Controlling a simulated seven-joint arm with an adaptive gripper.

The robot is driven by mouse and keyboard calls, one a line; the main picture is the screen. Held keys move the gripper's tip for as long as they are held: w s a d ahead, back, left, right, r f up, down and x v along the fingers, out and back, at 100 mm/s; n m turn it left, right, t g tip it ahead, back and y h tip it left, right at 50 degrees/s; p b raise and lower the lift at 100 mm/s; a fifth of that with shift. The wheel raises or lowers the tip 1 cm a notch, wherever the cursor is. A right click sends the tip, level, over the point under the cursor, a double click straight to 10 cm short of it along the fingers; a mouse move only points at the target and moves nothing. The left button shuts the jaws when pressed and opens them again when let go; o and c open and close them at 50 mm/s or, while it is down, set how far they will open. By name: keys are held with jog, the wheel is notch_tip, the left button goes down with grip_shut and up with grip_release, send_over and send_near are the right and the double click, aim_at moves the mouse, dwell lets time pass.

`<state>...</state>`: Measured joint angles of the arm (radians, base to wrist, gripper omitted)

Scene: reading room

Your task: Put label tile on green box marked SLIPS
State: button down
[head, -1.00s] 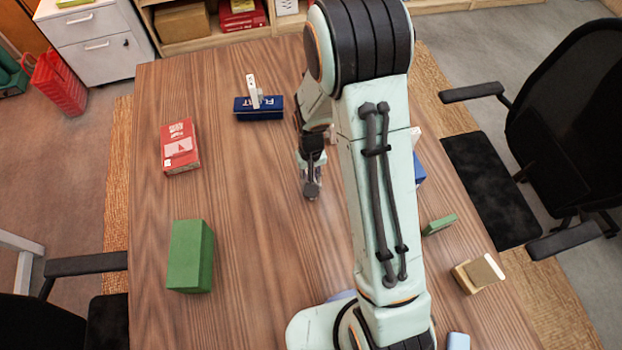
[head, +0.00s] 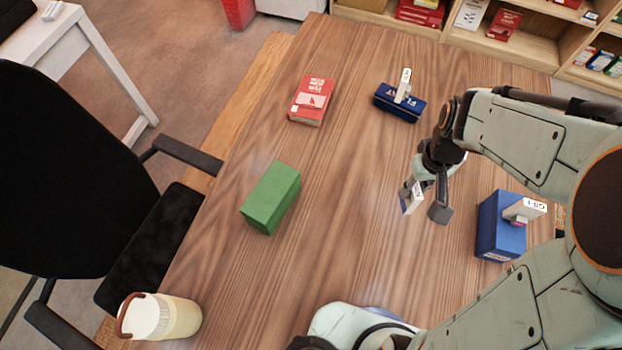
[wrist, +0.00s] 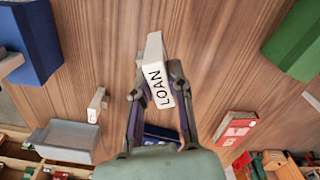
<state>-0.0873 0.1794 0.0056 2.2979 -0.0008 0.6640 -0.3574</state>
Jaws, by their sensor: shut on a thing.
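My gripper (head: 426,200) is shut on a white tile (head: 411,198); in the wrist view the tile (wrist: 156,82) reads LOAN between my fingertips (wrist: 154,85). It is held above the wooden table, clear of any box. The green box (head: 270,197) lies on the table to the left of my gripper, apart from it. It also shows at the upper right of the wrist view (wrist: 298,42). No SLIPS marking can be read on its visible faces.
A larger blue box (head: 492,232) with another tile is on the right. Table between gripper and green box is clear.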

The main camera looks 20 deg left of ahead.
jog(key=s+a+r+n, duration=1)
jog(key=s+a+n, duration=0.2)
jog(key=s+a, duration=0.2)
send_over(269, 194)
jog(key=shift+n, duration=0.4)
jog(key=shift+f, duration=6.3)
jog(key=shift+f, duration=0.2)
jog(key=c, duration=1)
grip_release()
jog(key=shift+c, duration=0.2)
jog(key=shift+r, duration=0.15)
